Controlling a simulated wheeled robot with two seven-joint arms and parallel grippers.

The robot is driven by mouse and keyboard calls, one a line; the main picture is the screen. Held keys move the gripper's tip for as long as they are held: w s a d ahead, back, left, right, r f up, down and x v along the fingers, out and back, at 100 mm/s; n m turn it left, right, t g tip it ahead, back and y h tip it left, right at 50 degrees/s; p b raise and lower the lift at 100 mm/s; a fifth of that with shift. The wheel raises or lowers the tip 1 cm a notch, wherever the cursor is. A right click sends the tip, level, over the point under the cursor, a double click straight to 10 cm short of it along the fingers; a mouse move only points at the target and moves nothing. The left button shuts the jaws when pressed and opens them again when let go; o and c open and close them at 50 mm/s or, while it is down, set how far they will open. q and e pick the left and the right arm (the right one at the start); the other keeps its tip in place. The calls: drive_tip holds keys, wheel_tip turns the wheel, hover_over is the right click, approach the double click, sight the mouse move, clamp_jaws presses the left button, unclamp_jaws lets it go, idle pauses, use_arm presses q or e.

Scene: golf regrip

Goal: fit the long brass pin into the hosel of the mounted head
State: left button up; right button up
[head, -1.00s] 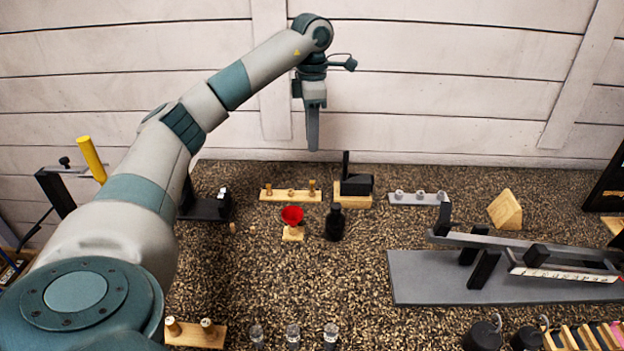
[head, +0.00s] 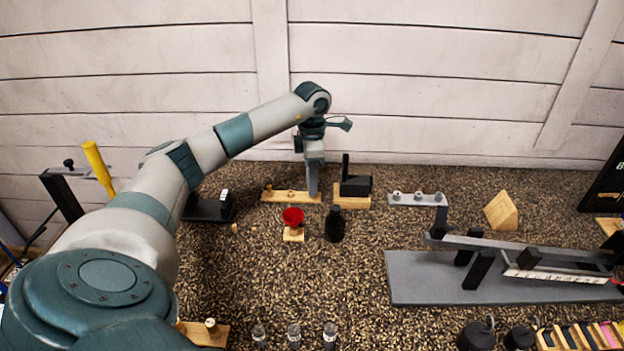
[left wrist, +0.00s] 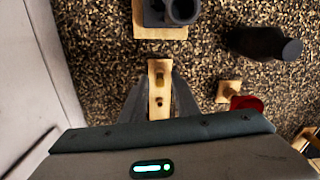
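A wooden strip (head: 279,196) with upright brass pins stands toward the back. Two pins show at its left and middle; its right end is behind my left gripper (head: 313,190). In the left wrist view, the fingers (left wrist: 160,84) are apart on either side of the strip (left wrist: 158,112), with a brass pin (left wrist: 160,78) between them. I cannot tell whether they touch it. A black head (head: 356,186) with an upright post is mounted on a wooden block (head: 352,202) just right of the gripper; it also shows at the top of the left wrist view (left wrist: 180,10). My right gripper is out of view.
A red funnel (head: 292,216) on a wooden stand and a black bottle (head: 335,223) stand in front of the strip. A grey strip with rings (head: 417,200) lies right of the head. A grey base (head: 430,285) with a ramp fills the right.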

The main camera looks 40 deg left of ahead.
use_arm(q)
drive_tip(key=shift+f, duration=0.3)
drive_tip(key=shift+c, duration=0.3)
clamp_jaws()
drive_tip(key=c, duration=0.6)
unclamp_jaws()
drive_tip(key=shift+c, duration=0.2)
drive_tip(key=shift+r, duration=0.25)
clamp_jaws()
drive_tip(key=shift+r+p, duration=0.85)
drive_tip(key=shift+r, duration=0.4)
drive_tip(key=shift+r+p, duration=0.4)
drive_tip(key=shift+r, duration=0.3)
drive_tip(key=shift+r, duration=0.1)
